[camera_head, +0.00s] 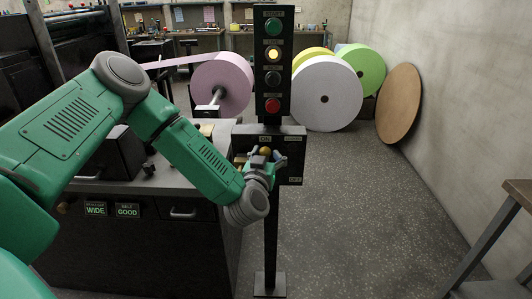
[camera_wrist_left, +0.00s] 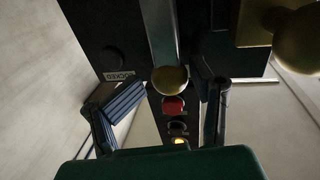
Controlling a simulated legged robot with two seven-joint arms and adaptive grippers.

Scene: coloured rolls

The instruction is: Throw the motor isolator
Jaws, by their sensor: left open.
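The isolator box (camera_head: 292,171) is dark and fixed on a black post, with a label reading ON at its top. A brass ball knob (camera_head: 265,151) shows in front of the box. In the left wrist view the brass knob (camera_wrist_left: 170,80) sits at the end of a grey lever (camera_wrist_left: 160,30). My left gripper (camera_head: 264,167) is at the front of the box, at the knob. In its wrist view my left gripper's fingers (camera_wrist_left: 167,102) are apart on either side of the knob, and contact cannot be told. My right gripper is not in view.
Above the box, the post carries a green button (camera_head: 274,27), a lit amber lamp (camera_head: 274,54) and a red button (camera_head: 273,105). A machine with a pink roll (camera_head: 222,86) stands left. A white roll (camera_head: 326,94) leans behind. Open floor (camera_head: 350,220) lies right of the post.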

